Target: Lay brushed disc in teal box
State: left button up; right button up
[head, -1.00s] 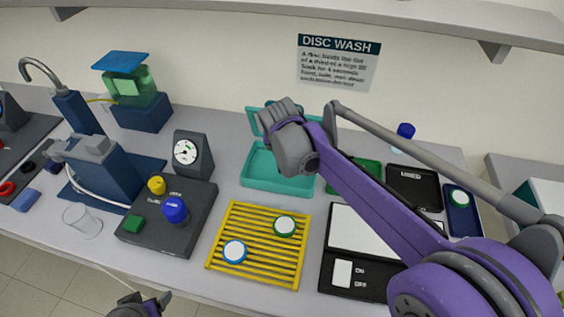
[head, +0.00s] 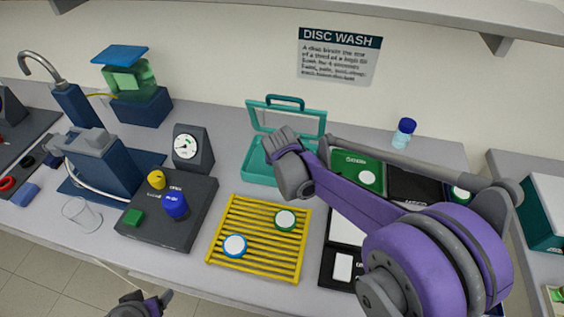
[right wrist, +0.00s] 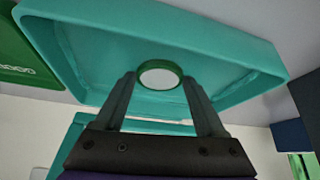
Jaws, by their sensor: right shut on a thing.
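The teal box (head: 257,170) stands open at the back middle, its lid raised behind it. My right gripper (head: 280,148) is over the box in the head view, and its fingertips are hidden there. In the right wrist view the right gripper (right wrist: 160,84) is shut on a white disc with a green rim (right wrist: 159,74), held between the fingertips. The inside of the teal box (right wrist: 225,62) fills the view behind the disc. I cannot tell whether the disc touches the box floor. My left gripper (head: 160,299) is at the bottom edge, away from the box; its jaws are unclear.
A yellow rack (head: 258,262) in front holds a blue-rimmed disc (head: 235,246) and a green-rimmed disc (head: 285,220). A green tray (head: 345,162) with a disc lies right of the box. A dial gauge (head: 187,149) stands left of it.

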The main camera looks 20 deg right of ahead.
jog(key=o, duration=1.3)
jog(key=shift+f, duration=0.1)
jog(key=shift+r, duration=0.25)
jog(key=v, duration=1.2)
jog(key=shift+p, duration=0.45)
